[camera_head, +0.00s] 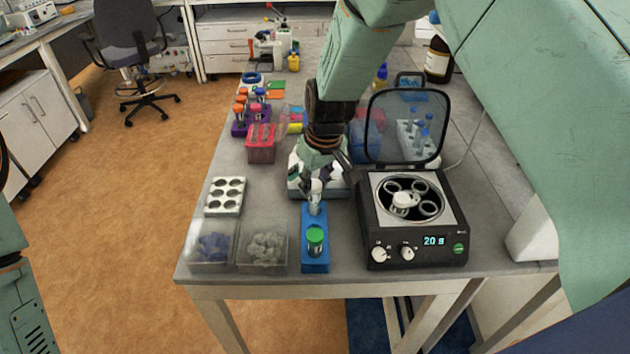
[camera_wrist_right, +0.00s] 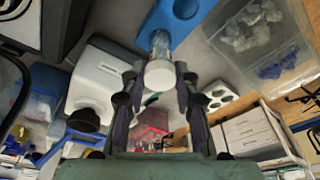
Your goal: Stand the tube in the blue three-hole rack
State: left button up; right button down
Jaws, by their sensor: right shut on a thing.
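The blue three-hole rack (camera_head: 324,265) stands near the front edge of the table. A tube with a green cap (camera_head: 315,235) stands in its near part. My right gripper (camera_head: 318,178) is above the far end of the rack, shut on a clear tube with a white cap (camera_head: 316,187). In the right wrist view, the gripper (camera_wrist_right: 160,85) holds the tube (camera_wrist_right: 160,43) by its cap end, and its far end meets the blue rack (camera_wrist_right: 190,22). I cannot tell whether it is inside the hole. My left gripper is not in view.
An open centrifuge (camera_head: 415,220) stands right of the rack, its clear lid raised. Left are two clear bins (camera_head: 262,246) of caps and a white block with holes (camera_head: 225,196). A white device (camera_head: 335,185) stands behind the rack, with racks of tubes further back.

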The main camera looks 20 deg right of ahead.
jog(key=shift+w+f, duration=0.1)
jog(key=shift+f, duration=0.55)
jog(key=shift+f+b, duration=0.2)
jog(key=shift+b, duration=0.15)
jog(key=shift+f, duration=0.35)
jog(key=shift+f, duration=0.2)
jog(key=c, duration=0.9)
grip_release()
jog(key=shift+c, duration=0.2)
